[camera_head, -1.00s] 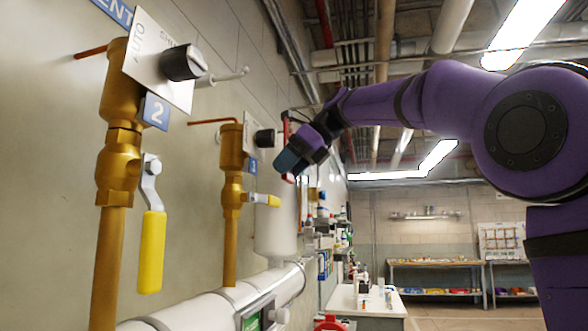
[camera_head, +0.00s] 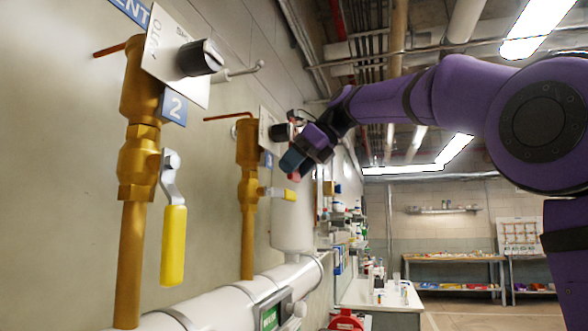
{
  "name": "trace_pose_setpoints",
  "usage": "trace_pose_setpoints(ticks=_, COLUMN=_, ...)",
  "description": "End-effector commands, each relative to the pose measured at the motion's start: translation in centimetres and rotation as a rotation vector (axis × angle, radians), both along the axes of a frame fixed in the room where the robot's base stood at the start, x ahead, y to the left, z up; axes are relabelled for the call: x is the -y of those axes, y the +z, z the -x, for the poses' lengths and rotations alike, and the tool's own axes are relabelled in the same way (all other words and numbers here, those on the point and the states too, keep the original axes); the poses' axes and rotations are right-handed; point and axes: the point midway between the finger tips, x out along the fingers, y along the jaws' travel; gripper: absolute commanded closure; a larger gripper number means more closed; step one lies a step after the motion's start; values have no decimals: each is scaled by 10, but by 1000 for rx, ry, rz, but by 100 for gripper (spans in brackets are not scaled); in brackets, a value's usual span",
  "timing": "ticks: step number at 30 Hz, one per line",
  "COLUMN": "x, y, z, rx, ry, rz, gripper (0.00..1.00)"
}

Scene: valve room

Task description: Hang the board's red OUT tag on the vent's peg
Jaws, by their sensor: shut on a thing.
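My gripper (camera_head: 293,162) is seen side-on and is shut on the red tag (camera_head: 295,177). Only a small red piece shows at its fingertips; the rest is hidden, and no lettering can be read. A pale peg (camera_head: 243,71) with a turned-up knobbed end sticks out beside the black selector knob (camera_head: 201,58), below the partly cut-off blue VENT sign (camera_head: 132,8). The peg looks bare. My gripper is to the right of the peg and lower in the picture, apart from it. The tag board cannot be made out.
Brass valve 2 (camera_head: 139,165) with a yellow lever (camera_head: 173,245) stands at the near left. A second brass valve (camera_head: 248,190) is close to my gripper in the picture. A white pipe (camera_head: 222,308) runs along the wall below. Open floor lies at the right.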

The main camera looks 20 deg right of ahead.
Motion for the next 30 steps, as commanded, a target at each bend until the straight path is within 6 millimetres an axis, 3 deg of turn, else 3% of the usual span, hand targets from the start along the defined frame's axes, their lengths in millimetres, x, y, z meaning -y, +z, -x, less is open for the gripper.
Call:
trace_pose_setpoints(ticks=7, x=0, y=0, z=0, rx=0, ry=0, rz=0, gripper=57)
trace_pose_setpoints(ticks=8, x=0, y=0, z=0, rx=0, ry=0, rz=0, gripper=32)
trace_pose_setpoints(ticks=12, x=0, y=0, z=0, rx=0, ry=0, rz=0, gripper=5)
trace_pose_setpoints(ticks=23, x=4, y=4, z=2, rx=1, ry=-1, rz=-1, gripper=5)
trace_pose_setpoints(ticks=30, x=26, y=31, z=17, rx=2, ry=-3, rz=0, gripper=5)
